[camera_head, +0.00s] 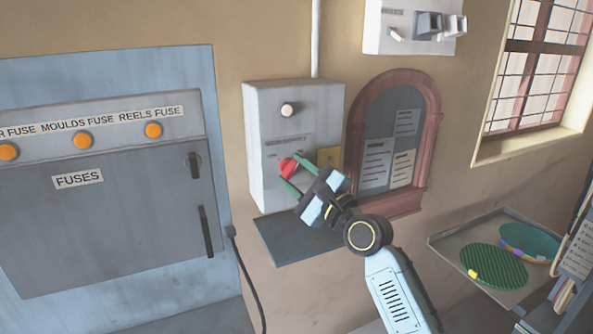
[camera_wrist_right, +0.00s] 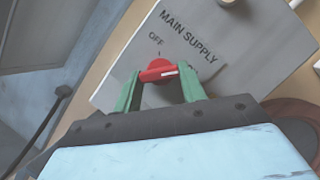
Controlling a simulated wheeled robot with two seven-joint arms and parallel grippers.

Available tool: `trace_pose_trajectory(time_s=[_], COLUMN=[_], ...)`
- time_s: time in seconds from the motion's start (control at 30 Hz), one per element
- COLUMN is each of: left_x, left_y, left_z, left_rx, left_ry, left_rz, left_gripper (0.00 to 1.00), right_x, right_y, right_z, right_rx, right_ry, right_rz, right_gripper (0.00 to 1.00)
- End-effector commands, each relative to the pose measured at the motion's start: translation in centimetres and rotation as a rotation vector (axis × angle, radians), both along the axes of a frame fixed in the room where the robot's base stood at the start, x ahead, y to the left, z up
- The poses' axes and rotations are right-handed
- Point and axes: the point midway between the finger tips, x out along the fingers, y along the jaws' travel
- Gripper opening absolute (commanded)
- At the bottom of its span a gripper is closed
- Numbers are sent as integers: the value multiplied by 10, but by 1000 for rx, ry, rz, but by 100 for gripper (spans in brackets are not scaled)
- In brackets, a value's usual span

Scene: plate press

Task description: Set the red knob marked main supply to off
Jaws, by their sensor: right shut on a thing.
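The red knob (camera_head: 287,168) is on the front of a grey box (camera_head: 275,112) on the wall. In the right wrist view the knob (camera_wrist_right: 158,70) sits below the printed words MAIN SUPPLY and the OFF mark. Its bar lies nearly level in that view, with a white line on its right end, turned away from the OFF tick. My right gripper (camera_head: 295,175) is shut on the knob. Its green fingers (camera_wrist_right: 160,75) are at the two ends of the bar. My left gripper is not in view.
A dark shelf (camera_head: 290,243) juts out below the grey box. A framed notice board (camera_head: 398,125) is to the right, and a tray (camera_head: 450,246) with green plates is at lower right. A white switch box (camera_head: 380,40) hangs above.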

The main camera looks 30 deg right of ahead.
Motion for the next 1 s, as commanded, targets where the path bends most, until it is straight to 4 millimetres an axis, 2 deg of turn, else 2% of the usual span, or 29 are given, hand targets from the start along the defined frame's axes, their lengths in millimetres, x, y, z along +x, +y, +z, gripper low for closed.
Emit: trace_pose_trajectory(time_s=[0.47,0.8,1.0], left_x=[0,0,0], left_y=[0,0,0], left_z=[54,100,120], left_rx=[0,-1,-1], left_ry=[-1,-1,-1], left_rz=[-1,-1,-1], left_gripper=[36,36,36], right_x=[0,0,0], right_y=[-2,-2,-1], right_z=[8,12,11], right_rx=[-427,-748,-938], right_ry=[29,45,56], right_rz=[2,3,2], right_gripper=[18,18,18])
